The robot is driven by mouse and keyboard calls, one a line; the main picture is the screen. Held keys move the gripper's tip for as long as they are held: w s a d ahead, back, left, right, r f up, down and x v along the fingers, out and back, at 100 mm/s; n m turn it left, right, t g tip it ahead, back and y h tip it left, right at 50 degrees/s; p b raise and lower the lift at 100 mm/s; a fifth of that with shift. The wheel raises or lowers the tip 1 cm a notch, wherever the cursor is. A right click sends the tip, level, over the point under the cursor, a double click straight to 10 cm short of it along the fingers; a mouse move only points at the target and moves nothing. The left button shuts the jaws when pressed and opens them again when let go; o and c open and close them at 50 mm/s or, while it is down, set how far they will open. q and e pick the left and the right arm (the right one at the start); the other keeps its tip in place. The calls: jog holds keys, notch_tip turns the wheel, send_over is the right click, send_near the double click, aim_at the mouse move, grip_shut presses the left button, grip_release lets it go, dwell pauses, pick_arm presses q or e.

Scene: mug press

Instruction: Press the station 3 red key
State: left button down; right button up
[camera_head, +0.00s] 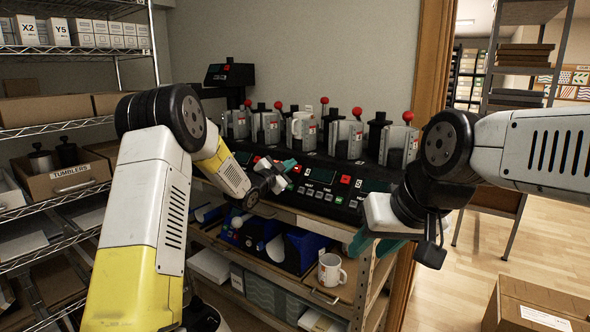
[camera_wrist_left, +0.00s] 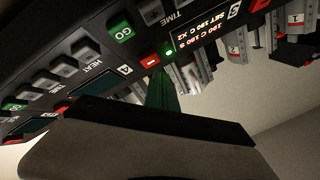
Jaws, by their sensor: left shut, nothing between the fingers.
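A long dark control panel (camera_head: 330,195) runs along the front of the mug presses. In the left wrist view the panel appears upside down, with the number 3 beside a lit display (camera_wrist_left: 190,36). At that display's other end are a lit green lamp (camera_wrist_left: 168,52) and the station 3 red key (camera_wrist_left: 149,60), also in the head view (camera_head: 297,168). My left gripper (camera_head: 285,170) is shut and empty, its green fingers (camera_wrist_left: 162,94) close to this key. I cannot tell whether they touch it. My right gripper (camera_head: 378,243) hangs before the panel's right end; its jaw opening is unclear.
Several presses with red knobs (camera_head: 357,112) stand behind the panel. A white mug (camera_head: 331,270) and blue bins (camera_head: 303,250) are on the shelf below. Wire shelving (camera_head: 60,128) is at left, a cardboard box (camera_head: 535,308) at lower right.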

pick_arm(q)
jog(key=shift+f, duration=0.1)
dwell(0.6)
jog(key=shift+w+d+f, duration=0.2)
jog(key=shift+w, duration=0.05)
jog(key=shift+w+d+f, duration=0.2)
jog(key=shift+w+f, duration=0.1)
jog(key=shift+f, duration=0.05)
dwell(0.8)
jog(key=shift+s+a+r, duration=0.45)
jog(key=shift+s+r, duration=0.15)
jog(key=shift+r, duration=0.05)
jog(key=shift+s+a+r, duration=0.4)
jog(key=shift+s+r, duration=0.2)
jog(key=shift+r, duration=0.1)
jog(key=shift+s+a+r, duration=0.45)
jog(key=shift+s+r, duration=0.1)
jog(key=shift+r, duration=0.1)
jog(key=shift+s+a+r, duration=0.4)
jog(key=shift+s+r, duration=0.2)
jog(key=shift+r, duration=0.1)
